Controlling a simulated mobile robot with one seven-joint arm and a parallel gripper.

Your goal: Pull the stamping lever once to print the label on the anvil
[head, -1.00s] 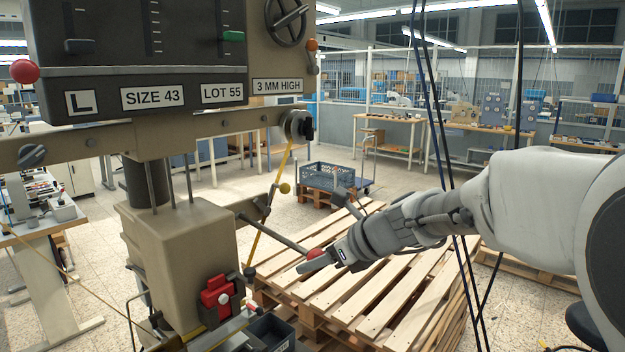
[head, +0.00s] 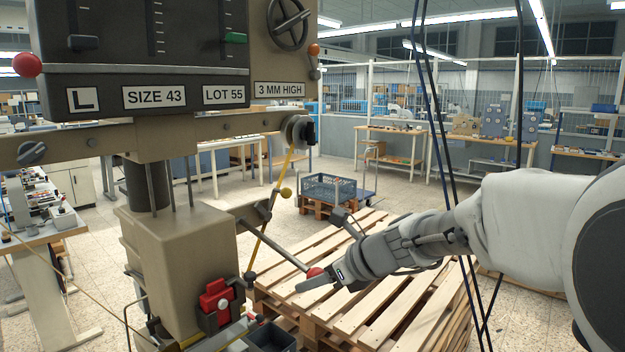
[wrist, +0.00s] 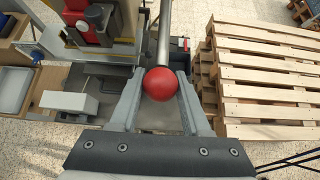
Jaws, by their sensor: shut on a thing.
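The stamping lever (head: 288,250) is a grey rod sloping down to the right from the tan press (head: 165,255). Its round red knob (head: 315,272) is at my gripper (head: 303,286). In the wrist view the knob (wrist: 160,83) sits between the two grey fingers, and my gripper (wrist: 158,88) is shut on it. The rod runs away toward the top of that view. I cannot make out the anvil or the label in either view. A red clamp-like part (head: 217,302) is low on the press front.
A wooden pallet stack (head: 385,275) stands right of the press, below and behind my arm. A blue-grey crate (head: 330,188) stands behind it. A dark bin (head: 270,337) is below the lever.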

